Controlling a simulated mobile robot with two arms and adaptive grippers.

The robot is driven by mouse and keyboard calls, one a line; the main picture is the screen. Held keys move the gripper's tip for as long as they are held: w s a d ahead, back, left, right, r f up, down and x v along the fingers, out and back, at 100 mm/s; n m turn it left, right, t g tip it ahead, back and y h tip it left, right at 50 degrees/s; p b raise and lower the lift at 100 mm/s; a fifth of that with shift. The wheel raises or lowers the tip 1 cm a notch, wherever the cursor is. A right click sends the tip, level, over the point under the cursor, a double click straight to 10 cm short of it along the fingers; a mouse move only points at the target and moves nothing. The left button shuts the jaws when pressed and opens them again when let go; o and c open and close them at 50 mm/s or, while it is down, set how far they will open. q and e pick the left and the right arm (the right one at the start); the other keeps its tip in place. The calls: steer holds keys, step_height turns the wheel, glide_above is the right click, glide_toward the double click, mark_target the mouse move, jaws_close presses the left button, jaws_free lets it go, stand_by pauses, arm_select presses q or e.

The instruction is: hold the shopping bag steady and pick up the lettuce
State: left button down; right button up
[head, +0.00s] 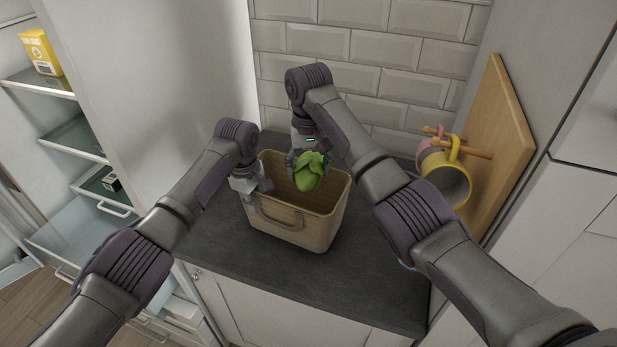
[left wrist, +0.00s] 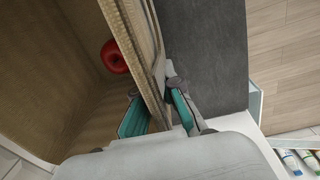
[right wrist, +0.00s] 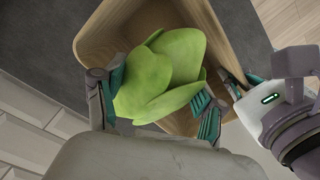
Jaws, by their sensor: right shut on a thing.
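The tan woven shopping bag (head: 297,224) stands open on the dark worktop. My left gripper (head: 252,190) is shut on its left rim, with one finger inside and one outside the wall; the pinched wall (left wrist: 148,62) shows in the left wrist view. The green lettuce (head: 308,176) is in my right gripper (head: 306,158), at the bag's mouth. In the right wrist view the two fingers (right wrist: 155,105) press against opposite sides of the lettuce (right wrist: 163,72). The lettuce hides part of the bag's inside.
A round red item (left wrist: 113,56) lies inside the bag. Mugs (head: 446,180) hang on a wooden peg board (head: 503,130) at the right. An open fridge with shelves (head: 75,145) stands at the left. The worktop (head: 370,283) is clear in front of the bag.

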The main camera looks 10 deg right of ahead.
arm_select(q)
steer(key=c, duration=1.2)
jaws_free()
steer(key=shift+c, duration=0.2)
step_height(320, 180, up, 12)
steer(key=shift+s+a, duration=0.2)
steer(key=shift+s, duration=0.15)
steer(key=shift+f, duration=0.1)
